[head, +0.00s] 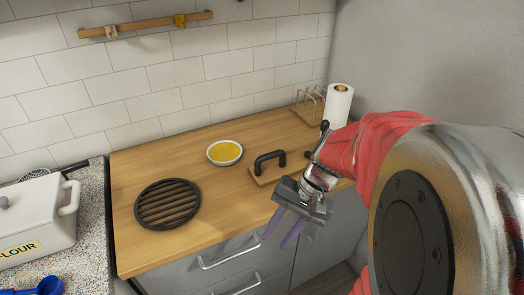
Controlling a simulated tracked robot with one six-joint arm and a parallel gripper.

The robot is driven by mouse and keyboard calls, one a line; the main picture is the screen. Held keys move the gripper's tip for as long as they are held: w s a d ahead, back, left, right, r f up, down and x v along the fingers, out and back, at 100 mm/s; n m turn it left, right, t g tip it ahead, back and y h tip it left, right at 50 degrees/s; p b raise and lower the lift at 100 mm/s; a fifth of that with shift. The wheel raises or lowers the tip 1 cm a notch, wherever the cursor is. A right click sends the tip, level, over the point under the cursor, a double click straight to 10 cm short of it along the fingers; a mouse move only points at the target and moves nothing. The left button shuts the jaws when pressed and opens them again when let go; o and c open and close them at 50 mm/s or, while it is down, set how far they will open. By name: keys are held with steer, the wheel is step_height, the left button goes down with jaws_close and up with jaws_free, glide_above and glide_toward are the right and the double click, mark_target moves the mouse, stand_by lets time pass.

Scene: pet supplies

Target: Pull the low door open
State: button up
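A grey cabinet front is below the wooden counter. Its right part is a plain grey panel (335,232) that looks like the low door, beside a vertical seam. A small light strip near its upper left could be a handle; I cannot tell. My gripper (282,232) points down in front of the counter's front edge, close to that seam. Its two purple fingers are apart with nothing visible between them. My arm hides the right part of the cabinet, and the picture's lower edge cuts off its bottom.
Two drawers with silver bar handles (230,258) are left of the panel. On the counter (222,200) are a black round grate (167,204), a yellow-filled bowl (225,152), a black-handled board (270,166), a rack and a paper roll (338,104). A white flour box (35,215) stands left.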

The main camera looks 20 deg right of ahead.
steer(key=s+d+f+m+t, duration=0.2)
steer(key=d+f+m+t, duration=0.6)
steer(key=d+f+m, duration=0.2)
steer(key=s+d+f+m+t+h, duration=0.1)
steer(key=s+d+f+m+t, duration=0.1)
steer(key=d+f+m+t, duration=0.7)
steer(key=d+f+m, duration=0.2)
steer(key=d+m, duration=0.4)
steer(key=shift+s+f, duration=0.15)
steer(key=shift+s, duration=0.2)
steer(key=shift+a, duration=0.1)
steer(key=x, duration=1.3)
steer(key=shift+w, duration=0.45)
jaws_close()
